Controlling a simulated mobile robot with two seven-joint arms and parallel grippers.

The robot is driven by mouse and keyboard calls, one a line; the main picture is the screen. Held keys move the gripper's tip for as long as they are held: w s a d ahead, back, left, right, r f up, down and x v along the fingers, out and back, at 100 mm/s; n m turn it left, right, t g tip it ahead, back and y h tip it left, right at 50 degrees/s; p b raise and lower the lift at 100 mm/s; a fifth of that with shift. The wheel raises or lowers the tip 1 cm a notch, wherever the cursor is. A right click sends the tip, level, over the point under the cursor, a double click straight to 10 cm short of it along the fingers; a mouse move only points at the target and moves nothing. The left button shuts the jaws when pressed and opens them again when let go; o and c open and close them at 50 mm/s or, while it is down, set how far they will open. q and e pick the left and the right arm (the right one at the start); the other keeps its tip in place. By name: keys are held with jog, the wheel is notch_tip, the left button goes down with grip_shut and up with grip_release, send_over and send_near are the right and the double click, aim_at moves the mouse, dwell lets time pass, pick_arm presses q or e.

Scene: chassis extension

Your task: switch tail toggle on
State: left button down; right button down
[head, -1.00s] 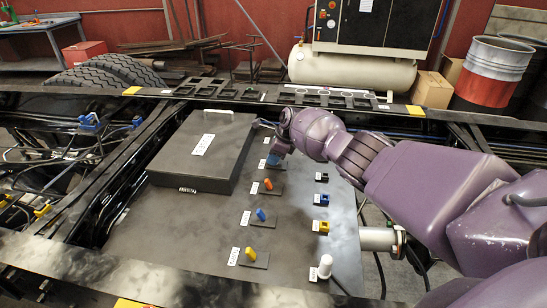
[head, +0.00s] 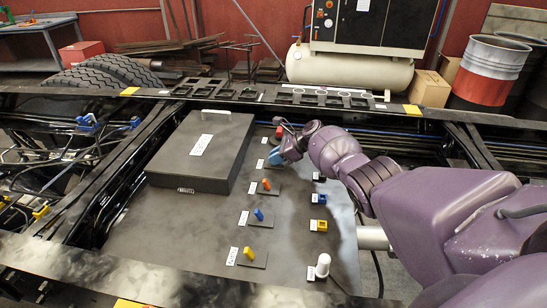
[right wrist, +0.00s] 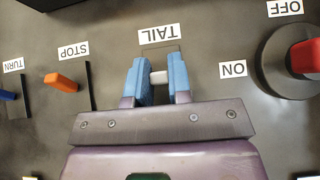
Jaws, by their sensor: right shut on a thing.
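The tail toggle (right wrist: 158,77) is a small white lever on a dark plate, under the TAIL label (right wrist: 158,34) in the right wrist view. My right gripper (right wrist: 158,82) has its two blue fingers closed on it, one on each side. In the head view my right gripper (head: 274,157) is at the far end of the switch row, and its fingers hide the toggle. An ON label (right wrist: 233,70) lies to the right of the fingers in the wrist view. My left gripper is not in view.
The orange stop toggle (head: 266,184), blue turn toggle (head: 258,214) and yellow toggle (head: 249,252) stand nearer in the same row. A red knob (head: 279,131) is just beyond the gripper. A raised black box (head: 180,178) is to the left.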

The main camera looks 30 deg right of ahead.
jog(key=shift+s+d+f+t+y+b, duration=0.2)
jog(key=shift+t+y+b, duration=0.15)
jog(key=shift+y, duration=0.15)
jog(key=shift+s+d+f+t+y+b, duration=0.1)
jog(key=shift+f+t+y+b, duration=0.05)
jog(key=shift+t+y+b, duration=0.3)
jog(key=shift+d+t+y+b, duration=0.15)
jog(key=shift+t+y+b, duration=0.3)
jog(key=shift+y, duration=0.4)
jog(key=shift+r, duration=0.1)
jog(key=c, duration=1.1)
grip_release()
jog(key=shift+o, duration=0.3)
jog(key=shift+s, duration=0.1)
jog(key=p+v, duration=0.2)
jog(key=v, duration=0.7)
jog(key=shift+s+d+r, duration=0.1)
jog(key=shift+s+d, duration=0.1)
jog(key=shift+d, duration=0.1)
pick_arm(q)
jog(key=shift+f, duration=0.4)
pick_arm(e)
jog(key=shift+s+d, duration=0.35)
jog(key=shift+d, duration=0.05)
jog(key=shift+r, duration=0.1)
